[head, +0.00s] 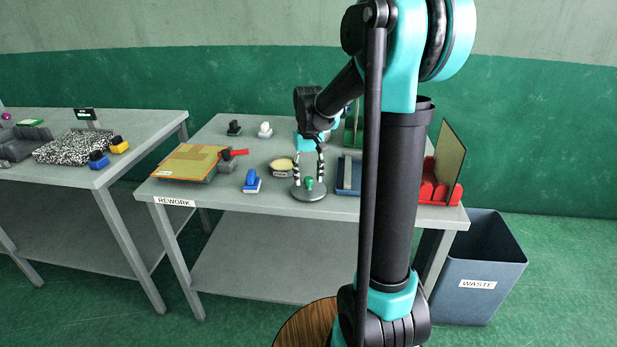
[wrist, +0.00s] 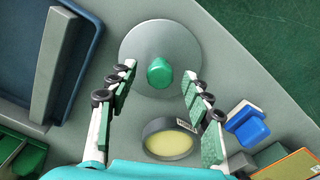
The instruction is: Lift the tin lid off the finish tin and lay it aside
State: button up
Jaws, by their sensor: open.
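The tin lid (head: 309,194) is a round grey disc with a green knob, lying on the rework table near its front edge. In the wrist view the lid (wrist: 135,45) looks flat and apart from the tin. The finish tin (head: 282,172) stands uncovered just behind and left of the lid, with pale yellow contents showing. It also shows in the wrist view (wrist: 158,128), with a label on its side. My gripper (head: 309,180) is open above the lid, its fingers on either side of the knob. In the wrist view the gripper (wrist: 158,75) holds nothing, with gaps beside the knob.
A blue-handled block (head: 251,182) stands left of the lid. A blue tray (head: 345,185) lies to the right. A board (head: 190,160) and a red-handled tool (head: 233,154) are further left. A red rack (head: 440,190) and waste bin (head: 480,255) are at right.

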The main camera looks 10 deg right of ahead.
notch_tip(320, 180, up, 12)
jog(key=shift+f, duration=0.25)
jog(key=s+d+f+t, duration=0.2)
jog(key=s+f, duration=0.8)
jog(key=s, duration=0.1)
jog(key=s+d+f+m+t, duration=0.1)
jog(key=s+d+f+t, duration=0.1)
jog(key=s+f, duration=0.8)
jog(key=shift+s+f, duration=0.25)
jog(key=shift+s, duration=0.3)
